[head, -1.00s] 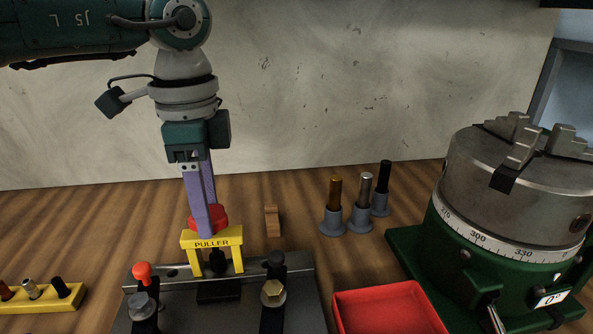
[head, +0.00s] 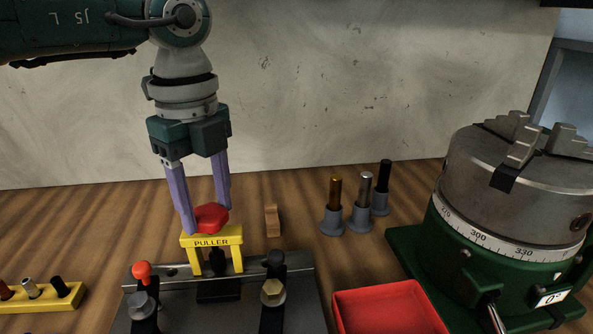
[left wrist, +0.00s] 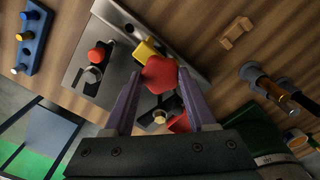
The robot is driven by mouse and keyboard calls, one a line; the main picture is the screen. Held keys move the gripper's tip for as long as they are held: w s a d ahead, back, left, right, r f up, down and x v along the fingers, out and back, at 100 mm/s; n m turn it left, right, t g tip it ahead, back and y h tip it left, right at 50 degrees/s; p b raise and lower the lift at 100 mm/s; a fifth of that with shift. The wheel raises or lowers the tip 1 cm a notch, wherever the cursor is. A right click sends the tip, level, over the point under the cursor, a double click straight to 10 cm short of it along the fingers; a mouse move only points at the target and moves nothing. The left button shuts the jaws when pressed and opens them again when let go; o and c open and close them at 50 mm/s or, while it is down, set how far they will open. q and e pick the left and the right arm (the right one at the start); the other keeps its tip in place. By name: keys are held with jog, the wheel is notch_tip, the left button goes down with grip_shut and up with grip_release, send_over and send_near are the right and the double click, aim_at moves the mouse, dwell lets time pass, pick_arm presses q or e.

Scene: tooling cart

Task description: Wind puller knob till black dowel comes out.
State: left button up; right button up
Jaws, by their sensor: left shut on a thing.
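The yellow puller (head: 211,238), lettered PULLER, stands on the grey metal plate (head: 190,313). Its red lobed knob (head: 212,216) sits on top and also shows in the left wrist view (left wrist: 160,73). My left gripper (head: 206,218) points down with its two purple fingers on opposite sides of the knob, shut on it. A black piece (head: 218,259) stands upright between the puller's legs above a black block (head: 218,291); I cannot tell whether it is the dowel or part of the puller. My right gripper is not in view.
Clamps with a red knob (head: 142,271) and a brass nut (head: 273,293) flank the puller. A red tray (head: 388,308), several pins in grey holders (head: 332,222), a small wooden block (head: 272,220) and a green-based rotary chuck (head: 515,210) stand to the right. A yellow pin rack (head: 40,301) is at left.

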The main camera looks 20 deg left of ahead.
pick_arm(q)
jog(key=m, duration=0.4)
jog(key=shift+m+b, duration=0.35)
jog(key=shift+m, duration=0.05)
jog(key=m, duration=0.3)
jog(key=shift+m+b, duration=0.3)
jog(key=shift+b, duration=0.1)
jog(key=m+b, duration=0.1)
jog(key=m, duration=0.3)
jog(key=shift+m+b, duration=0.6)
jog(key=shift+m, duration=1.6)
jog(key=o, duration=1.4)
